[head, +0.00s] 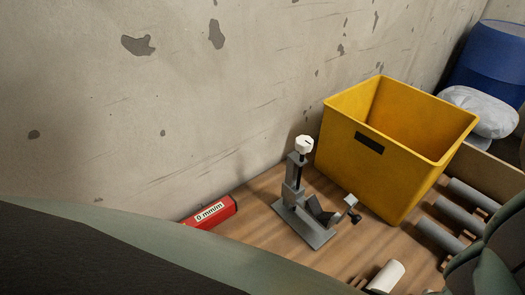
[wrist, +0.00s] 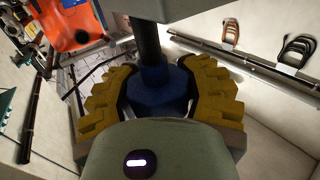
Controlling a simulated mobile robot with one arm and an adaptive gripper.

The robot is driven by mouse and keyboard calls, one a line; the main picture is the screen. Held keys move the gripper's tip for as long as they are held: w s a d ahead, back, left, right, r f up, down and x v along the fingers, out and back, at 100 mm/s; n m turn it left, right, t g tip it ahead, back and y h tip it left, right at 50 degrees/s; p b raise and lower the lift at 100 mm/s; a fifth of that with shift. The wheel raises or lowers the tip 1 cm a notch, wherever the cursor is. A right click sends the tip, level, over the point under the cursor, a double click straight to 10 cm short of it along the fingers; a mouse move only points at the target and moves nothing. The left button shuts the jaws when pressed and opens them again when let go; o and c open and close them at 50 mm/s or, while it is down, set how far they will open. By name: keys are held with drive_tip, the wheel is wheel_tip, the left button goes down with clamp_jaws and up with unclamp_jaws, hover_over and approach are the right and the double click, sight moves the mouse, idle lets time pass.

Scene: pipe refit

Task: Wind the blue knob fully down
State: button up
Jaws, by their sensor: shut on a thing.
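The blue knob (wrist: 158,92) shows in the wrist view, faceted, on a dark upright rod (wrist: 148,42) that runs to a grey block at the top edge. My gripper (wrist: 165,100) has its yellow ridged pads on both sides of the knob and is shut on it. The knob's lower part is hidden behind my gripper's grey-green body. How far the knob is wound cannot be told. The head view shows neither the blue knob nor my gripper's fingers.
In the head view, a grey vise (head: 308,229) with a white knob (head: 304,146) stands on the wooden bench beside a yellow bin (head: 360,160). A red level (head: 211,212) lies by the wall. Grey pipes (head: 470,196) lie at right. In the wrist view, an orange object (wrist: 70,22) is at upper left.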

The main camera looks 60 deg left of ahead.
drive_tip(key=shift+t+b, duration=0.3)
drive_tip(key=shift+b, duration=0.35)
